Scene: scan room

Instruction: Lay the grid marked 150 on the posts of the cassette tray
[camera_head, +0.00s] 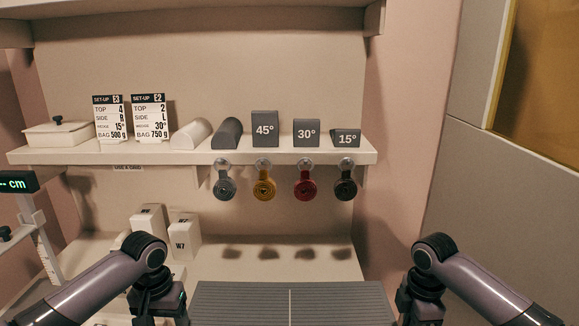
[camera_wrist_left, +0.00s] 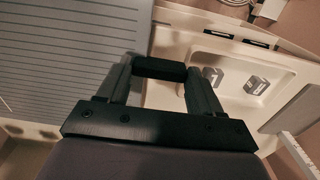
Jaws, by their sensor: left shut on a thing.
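A grey ribbed grid (camera_head: 290,305) with a pale centre line lies at the bottom of the head view, between my two arms. Its ribbed face also fills the upper left of the left wrist view (camera_wrist_left: 65,50). No number 150 shows on the visible part. My left gripper (camera_wrist_left: 160,80) is shut on a black grip bar (camera_wrist_left: 160,69) at the grid's edge. My right gripper (camera_head: 422,308) is beside the grid's right edge, its fingers hidden below the frame. The cassette tray and its posts cannot be made out.
Several coloured round tags hang below. White blocks (camera_head: 185,236) stand left on the counter. A pale bin (camera_wrist_left: 240,75) holding two blocks lies beside my left gripper.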

